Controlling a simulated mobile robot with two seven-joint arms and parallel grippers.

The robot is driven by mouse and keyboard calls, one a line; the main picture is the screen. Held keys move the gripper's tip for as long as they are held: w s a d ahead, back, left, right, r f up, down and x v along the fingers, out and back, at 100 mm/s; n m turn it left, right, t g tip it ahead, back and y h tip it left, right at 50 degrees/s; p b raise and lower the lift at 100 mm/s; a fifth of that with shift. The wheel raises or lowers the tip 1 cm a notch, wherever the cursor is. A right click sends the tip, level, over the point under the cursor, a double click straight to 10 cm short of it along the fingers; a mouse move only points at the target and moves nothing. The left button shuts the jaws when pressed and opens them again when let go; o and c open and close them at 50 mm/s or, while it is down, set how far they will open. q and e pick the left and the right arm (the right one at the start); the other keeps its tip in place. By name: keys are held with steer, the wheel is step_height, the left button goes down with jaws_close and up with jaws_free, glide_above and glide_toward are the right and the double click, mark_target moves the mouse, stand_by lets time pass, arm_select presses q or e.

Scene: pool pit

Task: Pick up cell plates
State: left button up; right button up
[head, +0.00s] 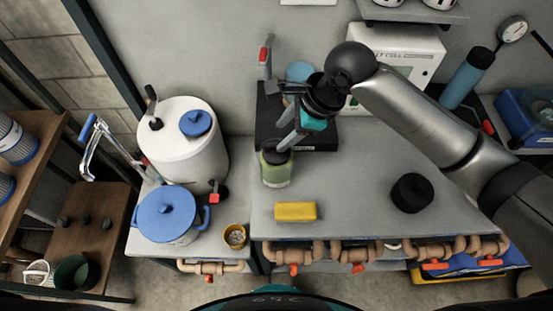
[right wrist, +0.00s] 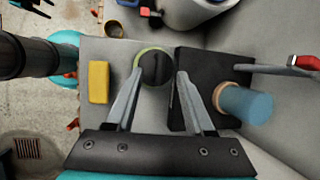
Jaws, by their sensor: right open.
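I cannot make out anything that is clearly a cell plate. A white box (head: 412,43) at the back of the counter bears a partly hidden label ending in "T CELL"; my right arm covers part of it. My right gripper (head: 280,130) is open and empty, pointing down over a green jar (head: 276,174) with a dark lid. In the right wrist view the jar's dark lid (right wrist: 156,67) shows between the two spread fingertips (right wrist: 160,72). Whether the fingers touch the jar cannot be told. My left gripper is not in view.
A black stand (head: 318,138) with a blue cylinder (right wrist: 248,105) is beside the jar. A yellow sponge (head: 295,211) and a black round object (head: 411,193) lie on the counter (head: 350,205). A white tank (head: 183,150) and blue-lidded pot (head: 166,212) stand left.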

mark_target(278, 142)
steer(key=x, duration=0.5)
steer(key=shift+d+f+b, duration=0.1)
steer(key=shift+d+b, duration=0.2)
steer(key=shift+d, duration=0.1)
jaws_close()
